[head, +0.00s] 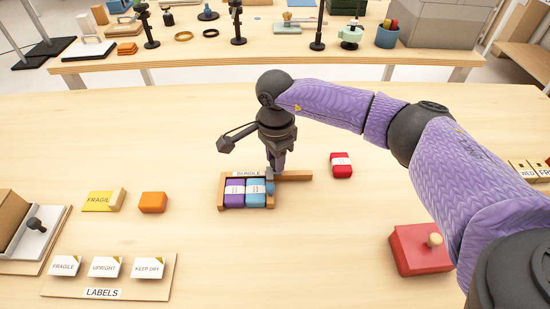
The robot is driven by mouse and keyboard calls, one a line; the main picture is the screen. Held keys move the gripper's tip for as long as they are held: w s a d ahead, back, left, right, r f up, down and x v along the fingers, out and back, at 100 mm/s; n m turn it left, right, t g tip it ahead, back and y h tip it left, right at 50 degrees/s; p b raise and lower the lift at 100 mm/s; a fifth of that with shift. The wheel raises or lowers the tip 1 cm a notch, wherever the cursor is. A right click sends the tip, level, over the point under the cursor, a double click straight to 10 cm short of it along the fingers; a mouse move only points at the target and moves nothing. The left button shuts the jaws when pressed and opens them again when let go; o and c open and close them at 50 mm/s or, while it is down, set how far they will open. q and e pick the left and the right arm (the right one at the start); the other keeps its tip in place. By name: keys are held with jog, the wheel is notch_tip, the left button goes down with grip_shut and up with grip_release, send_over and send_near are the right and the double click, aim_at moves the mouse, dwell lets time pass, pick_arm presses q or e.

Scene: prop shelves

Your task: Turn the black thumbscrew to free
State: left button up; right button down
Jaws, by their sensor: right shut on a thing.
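My right gripper (276,168) points down at the upper right corner of the wooden BUNDLE frame (222,191). Its fingers are shut where a wooden bar (294,176) meets the frame and sticks out to the right. The black thumbscrew is mostly hidden there between the dark fingers, so its turn position cannot be read. The frame holds a purple pack (235,199) and a blue pack (255,199) side by side. A small blue part (270,188) sits against the blue pack's right side. My left gripper is not in view.
A red pack (341,165) lies right of the bar. A red box with a wooden knob (420,252) is near my right arm. Front centre is clear.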

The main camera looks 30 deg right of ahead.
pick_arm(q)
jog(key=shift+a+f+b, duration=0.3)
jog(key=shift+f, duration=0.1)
pick_arm(e)
jog(key=shift+n, duration=1.3)
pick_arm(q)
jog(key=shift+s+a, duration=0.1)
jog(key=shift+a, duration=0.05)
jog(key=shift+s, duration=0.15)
pick_arm(e)
jog(key=shift+c, duration=2)
grip_release()
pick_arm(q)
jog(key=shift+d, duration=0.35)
pick_arm(e)
jog(key=shift+r, duration=0.15)
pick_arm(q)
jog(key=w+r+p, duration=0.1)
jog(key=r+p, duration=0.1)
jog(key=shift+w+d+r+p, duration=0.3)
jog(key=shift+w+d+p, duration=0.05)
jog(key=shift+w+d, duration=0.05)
pick_arm(e)
notch_tip(320, 180, up, 10)
